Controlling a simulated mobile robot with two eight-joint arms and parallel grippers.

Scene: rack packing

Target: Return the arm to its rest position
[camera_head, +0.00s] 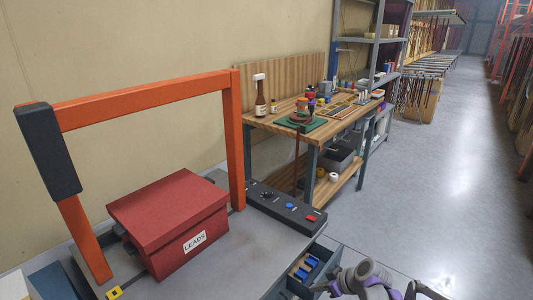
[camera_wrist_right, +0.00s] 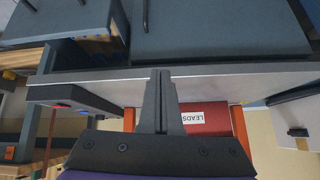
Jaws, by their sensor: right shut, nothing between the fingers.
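My right arm shows at the bottom edge of the head view, and my right gripper (camera_wrist_right: 160,75) shows clearly in the right wrist view. Its two dark fingers are together with nothing between them. In that view the gripper is in front of the grey cart, apart from the red box labelled LEADS (camera_wrist_right: 205,117). In the head view the red box (camera_head: 170,220) sits closed on the cart top (camera_head: 225,265), under an orange frame (camera_head: 150,98). My left gripper is in neither view.
A black control panel (camera_head: 286,207) lies along the cart's right edge. Below it an open drawer (camera_head: 308,271) holds blue items, close to my right arm. A wooden workbench (camera_head: 268,128) with bottles and tools stands behind. The grey floor (camera_head: 435,190) to the right is clear.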

